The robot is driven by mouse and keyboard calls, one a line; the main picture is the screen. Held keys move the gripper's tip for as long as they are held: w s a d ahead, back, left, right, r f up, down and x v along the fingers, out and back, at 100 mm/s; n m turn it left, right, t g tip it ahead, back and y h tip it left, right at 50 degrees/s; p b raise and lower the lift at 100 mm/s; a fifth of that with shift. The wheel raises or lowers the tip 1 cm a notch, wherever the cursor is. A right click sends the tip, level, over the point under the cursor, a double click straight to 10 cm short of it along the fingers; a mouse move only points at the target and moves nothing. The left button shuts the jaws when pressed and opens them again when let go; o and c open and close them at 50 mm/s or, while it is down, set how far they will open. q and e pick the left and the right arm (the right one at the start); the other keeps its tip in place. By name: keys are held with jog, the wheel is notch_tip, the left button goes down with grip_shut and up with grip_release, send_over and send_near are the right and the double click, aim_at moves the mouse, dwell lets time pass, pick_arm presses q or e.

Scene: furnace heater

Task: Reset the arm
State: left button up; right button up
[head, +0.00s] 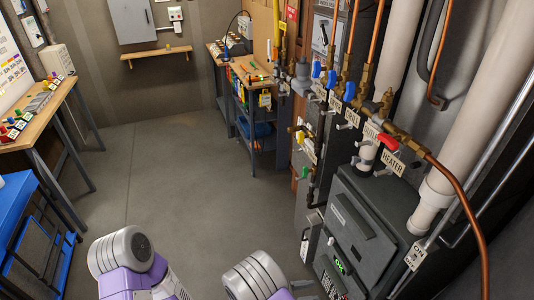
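A rounded grey and purple joint of my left arm (122,252) shows at the bottom left of the head view. A similar ribbed grey joint of my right arm (253,277) shows at the bottom centre.
A dark grey furnace heater (355,235) stands close on the right, with pipes and coloured valve handles (333,78) above it. A blue cart (15,205) and a wooden bench (38,112) are at the left. The concrete floor (180,165) between is clear.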

jog(key=s+d+f+m+g+y, duration=0.3)
jog(key=s+f+g+y, duration=0.15)
jog(key=s+f, duration=0.2)
jog(key=s+a+f+m+g+y, duration=0.3)
jog(key=s+a+f+m+y, duration=0.5)
jog(key=m+y, duration=0.55)
jog(key=w+m+t, duration=0.1)
jog(key=m, duration=0.1)
jog(key=w+d+r+m+t+y, duration=0.1)
jog(key=m+t, duration=0.1)
jog(key=m, duration=0.1)
jog(key=w+d+m+t, duration=0.1)
jog(key=m+t, duration=0.1)
jog(key=shift+d+r+y, duration=0.1)
jog(key=shift+r+y, duration=0.2)
jog(key=shift+r, duration=0.1)
